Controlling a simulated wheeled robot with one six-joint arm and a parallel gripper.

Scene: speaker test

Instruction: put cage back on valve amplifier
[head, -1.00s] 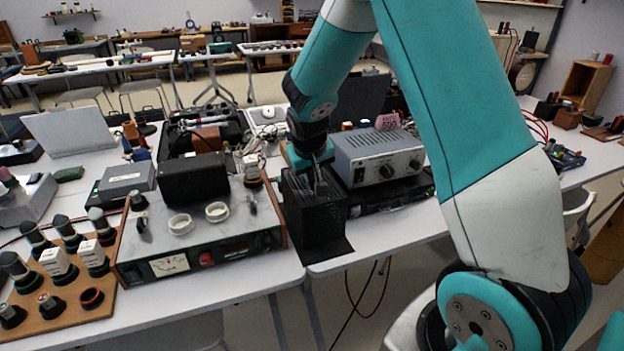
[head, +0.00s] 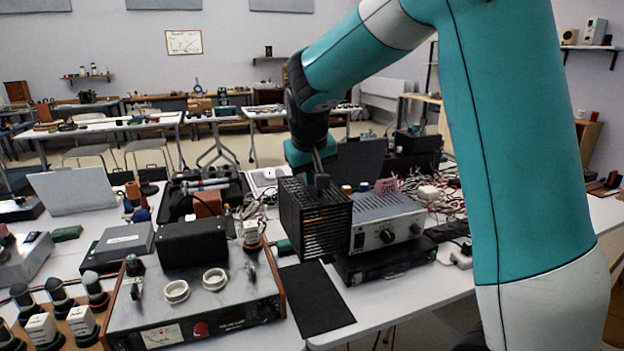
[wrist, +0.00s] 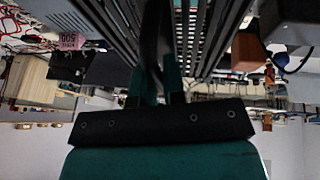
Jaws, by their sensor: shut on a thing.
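The black slotted cage (head: 322,228) hangs in the air above a black mat (head: 313,300). My gripper (head: 319,172) is shut on the cage's top; in the wrist view its dark slats (wrist: 205,35) fill the upper middle around the fingers. The valve amplifier (head: 240,290) stands left of the cage, with a silver top, wooden sides and a front meter. Two white ring sockets (head: 214,279) sit uncovered on its top, in front of a black box (head: 193,243). The cage's far side is hidden.
A grey instrument (head: 388,222) stands close to the right of the cage, on a black unit (head: 385,261). A wooden board with valves (head: 80,318) lies left of the amplifier. An open black case (head: 203,190) stands behind.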

